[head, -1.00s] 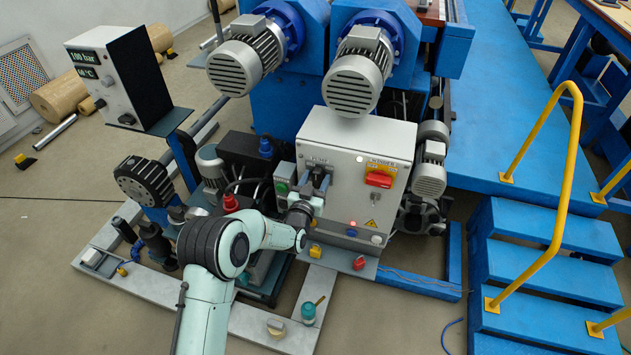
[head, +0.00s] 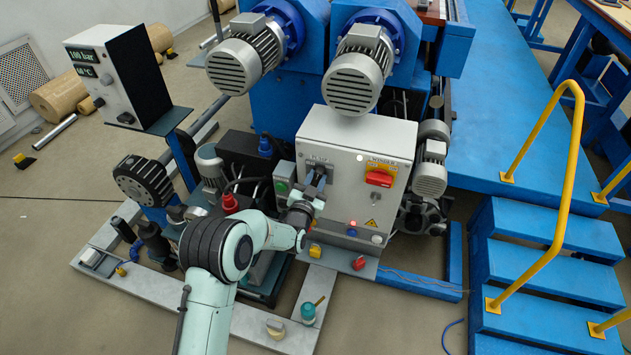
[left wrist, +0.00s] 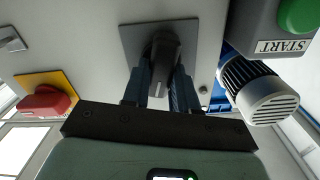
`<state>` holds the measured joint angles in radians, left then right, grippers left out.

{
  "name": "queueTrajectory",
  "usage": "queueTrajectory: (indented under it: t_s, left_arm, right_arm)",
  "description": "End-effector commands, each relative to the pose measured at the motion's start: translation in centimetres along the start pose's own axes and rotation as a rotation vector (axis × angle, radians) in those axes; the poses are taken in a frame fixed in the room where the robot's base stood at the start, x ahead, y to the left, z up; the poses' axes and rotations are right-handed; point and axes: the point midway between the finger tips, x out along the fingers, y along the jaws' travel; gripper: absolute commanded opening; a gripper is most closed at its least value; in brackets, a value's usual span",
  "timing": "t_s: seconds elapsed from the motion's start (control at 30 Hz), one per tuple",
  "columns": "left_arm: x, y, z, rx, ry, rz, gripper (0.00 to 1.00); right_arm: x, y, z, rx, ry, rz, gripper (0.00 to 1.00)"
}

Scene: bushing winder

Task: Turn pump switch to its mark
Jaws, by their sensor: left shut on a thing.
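The pump switch is a dark knob (left wrist: 164,58) on a grey square plate (left wrist: 131,38), mounted on the front of the light grey control cabinet (head: 340,205). My left gripper (head: 318,183) reaches the cabinet's upper left front in the head view. In the left wrist view its two dark blue fingers (left wrist: 163,82) stand on either side of the knob and are shut on it. The fingers and wrist hide most of the knob in the head view. I cannot make out the switch's mark or the knob's exact angle. My right gripper is not in view.
A red switch on a yellow plate (head: 379,178) sits right of the pump switch. A box with a green START button (head: 282,186) sits close on its left. Large grey motors (head: 355,80) overhang the cabinet top. Blue steps (head: 540,285) with a yellow rail stand at right.

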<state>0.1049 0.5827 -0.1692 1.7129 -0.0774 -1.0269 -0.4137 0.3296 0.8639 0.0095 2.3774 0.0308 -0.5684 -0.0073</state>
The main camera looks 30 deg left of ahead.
Motion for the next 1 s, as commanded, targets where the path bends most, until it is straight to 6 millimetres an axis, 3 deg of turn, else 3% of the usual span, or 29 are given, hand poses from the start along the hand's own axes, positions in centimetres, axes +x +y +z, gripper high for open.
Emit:
queueTrajectory:
  t_s: [0.47, 1.0]
  left_arm:
    - [0.12, 0.31, -0.24, 0.456, 0.007, -0.002, 0.00]
    - [0.14, 0.55, -0.13, 0.962, 0.008, -0.006, 0.00]
  right_arm:
    - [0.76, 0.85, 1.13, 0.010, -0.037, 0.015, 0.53]
    - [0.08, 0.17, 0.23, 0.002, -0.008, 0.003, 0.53]
